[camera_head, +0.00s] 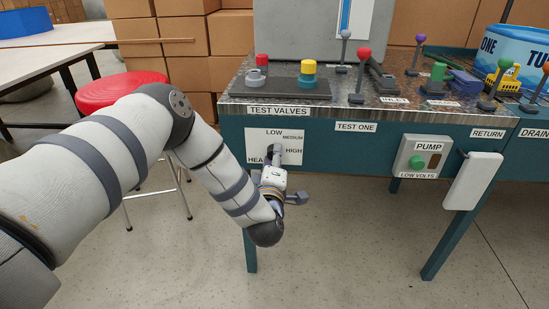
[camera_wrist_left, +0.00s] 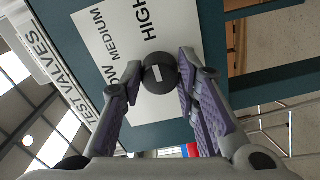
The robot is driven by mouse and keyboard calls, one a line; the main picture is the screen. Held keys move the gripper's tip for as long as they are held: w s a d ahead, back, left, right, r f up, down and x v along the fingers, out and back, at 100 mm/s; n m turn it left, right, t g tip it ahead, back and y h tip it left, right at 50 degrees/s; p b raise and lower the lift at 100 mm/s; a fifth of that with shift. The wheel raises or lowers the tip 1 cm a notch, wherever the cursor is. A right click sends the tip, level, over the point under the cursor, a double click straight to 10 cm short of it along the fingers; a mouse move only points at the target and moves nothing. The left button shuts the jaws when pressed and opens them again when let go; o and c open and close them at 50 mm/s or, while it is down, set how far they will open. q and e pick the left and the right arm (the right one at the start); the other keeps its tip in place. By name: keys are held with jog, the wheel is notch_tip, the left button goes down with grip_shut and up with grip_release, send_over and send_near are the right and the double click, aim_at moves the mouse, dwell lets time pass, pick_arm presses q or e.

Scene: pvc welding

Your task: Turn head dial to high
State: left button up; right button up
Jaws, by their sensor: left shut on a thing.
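The head dial is a dark round knob with a white mark on its face, seen in the left wrist view (camera_wrist_left: 160,73). It sits on a white label plate (camera_head: 291,136) reading LOW, MEDIUM, HIGH and HEAD, on the bench's front. My left gripper (camera_head: 275,160) is at the plate, with its fingers on both sides of the dial and shut on it. In the head view the gripper mostly hides the dial. I cannot tell which setting the mark points to. My right gripper is not in view.
The bench top carries a red and a yellow valve (camera_head: 308,72) and several levers with coloured knobs. A pump switch box (camera_head: 422,156) and a white panel (camera_head: 473,180) are on the front to the right. A red stool (camera_head: 122,88) stands behind my left arm.

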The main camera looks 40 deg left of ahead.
pick_arm(q)
jog(key=o, duration=1.2)
jog(key=shift+c, duration=0.2)
jog(key=v, duration=1.2)
jog(key=shift+s+a, duration=0.1)
